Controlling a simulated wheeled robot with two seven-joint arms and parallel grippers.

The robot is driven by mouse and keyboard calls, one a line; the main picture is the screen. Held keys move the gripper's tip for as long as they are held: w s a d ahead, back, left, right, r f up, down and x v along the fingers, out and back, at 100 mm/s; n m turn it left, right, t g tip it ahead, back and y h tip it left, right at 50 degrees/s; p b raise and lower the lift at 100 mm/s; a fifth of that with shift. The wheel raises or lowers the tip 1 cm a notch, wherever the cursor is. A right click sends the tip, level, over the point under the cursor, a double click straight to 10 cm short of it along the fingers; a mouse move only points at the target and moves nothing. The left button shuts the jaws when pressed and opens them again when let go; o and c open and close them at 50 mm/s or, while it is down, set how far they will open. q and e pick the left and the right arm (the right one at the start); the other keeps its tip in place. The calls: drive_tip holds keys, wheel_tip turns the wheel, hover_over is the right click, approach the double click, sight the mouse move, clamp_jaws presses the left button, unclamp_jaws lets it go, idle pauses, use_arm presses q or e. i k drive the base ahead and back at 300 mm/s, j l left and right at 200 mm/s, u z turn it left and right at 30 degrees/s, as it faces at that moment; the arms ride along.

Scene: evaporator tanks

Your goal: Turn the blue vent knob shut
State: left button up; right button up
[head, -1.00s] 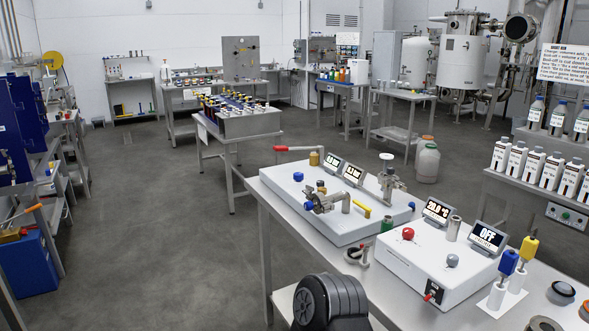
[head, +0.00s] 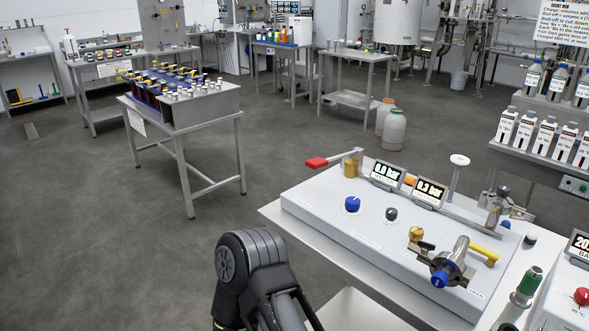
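A blue knob (head: 352,203) stands on the top of the white panel box (head: 330,228), left of a small dark knob (head: 391,214). A second blue knob (head: 440,279) is on the near end of a metal valve body (head: 460,252) at the box's right side. The small printed labels are too blurred to tell which knob is the vent. A black arm link of mine rises at the bottom, left of the box and apart from both knobs.
A red-handled lever (head: 318,162) sticks out left at the box's back edge. Displays read 0.0 bar (head: 387,173) and 0.3 bar (head: 430,190). The grey floor (head: 110,240) on the left is clear.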

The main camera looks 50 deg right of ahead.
sight(352, 204)
drive_tip(key=i, duration=2.2)
drive_tip(key=i+z, duration=0.1)
drive_tip(key=z, duration=4.8)
